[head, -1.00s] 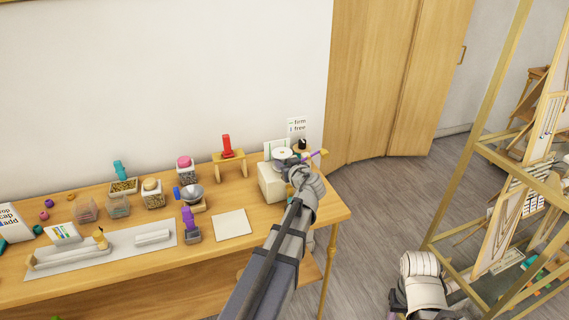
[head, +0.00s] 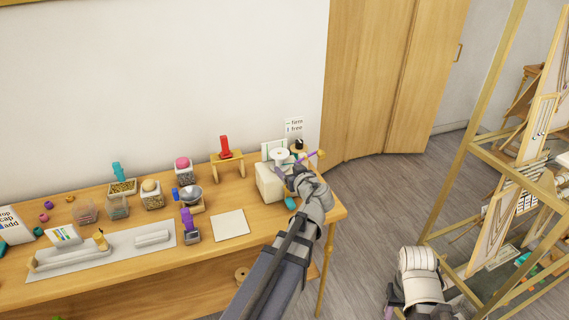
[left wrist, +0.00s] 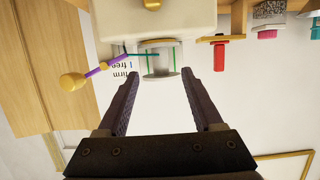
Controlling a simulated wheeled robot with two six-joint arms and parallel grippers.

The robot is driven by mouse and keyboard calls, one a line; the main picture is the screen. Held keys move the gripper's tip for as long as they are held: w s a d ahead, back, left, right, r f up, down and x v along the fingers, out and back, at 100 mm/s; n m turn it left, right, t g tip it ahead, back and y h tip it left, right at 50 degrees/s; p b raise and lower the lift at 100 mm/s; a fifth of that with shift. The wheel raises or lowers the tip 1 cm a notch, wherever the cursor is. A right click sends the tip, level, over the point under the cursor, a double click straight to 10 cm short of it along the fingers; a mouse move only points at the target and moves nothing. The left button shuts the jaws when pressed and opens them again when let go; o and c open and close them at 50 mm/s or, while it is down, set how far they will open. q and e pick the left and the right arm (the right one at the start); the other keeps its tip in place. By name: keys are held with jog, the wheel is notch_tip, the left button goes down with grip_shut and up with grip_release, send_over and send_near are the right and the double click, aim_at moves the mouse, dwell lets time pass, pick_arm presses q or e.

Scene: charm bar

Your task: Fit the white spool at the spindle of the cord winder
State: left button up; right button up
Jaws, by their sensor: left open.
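The white spool (head: 281,155) sits upright on top of the cream cord winder (head: 268,183), at the right end of the bench. In the left wrist view, which is upside down, the spool (left wrist: 160,62) meets the winder body (left wrist: 160,18), but the spindle inside it is hidden. A purple crank with wooden knobs (left wrist: 73,81) is beside it. My left gripper (head: 288,169) is open and empty. Its fingertips (left wrist: 160,78) point at the spool, apart from it. My right arm (head: 418,275) shows at the lower right; its jaws cannot be made out.

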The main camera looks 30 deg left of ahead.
pick_arm(q)
jog(key=shift+s+d+r, duration=0.15)
jog(key=shift+s+d, duration=0.3)
jog(key=shift+d, duration=0.05)
dwell(0.4)
jog(key=s+d+f+m+g+h, duration=0.3)
jog(key=s+d, duration=0.4)
jog(key=d, duration=0.3)
jog(key=s+d+f+m+g+h+p, duration=0.1)
jog(key=s+d+f+m+g+h, duration=0.2)
jog(key=s+d+f+m, duration=0.3)
jog(key=s+d+f+m+g+h, duration=0.3)
jog(key=s+d, duration=0.5)
jog(key=d, duration=0.5)
jog(key=shift+d+f+m+g+h+p, duration=0.35)
jog(key=shift+f+m+h, duration=0.15)
jog(key=shift+f+m, duration=0.35)
jog(key=shift+w+a, duration=0.1)
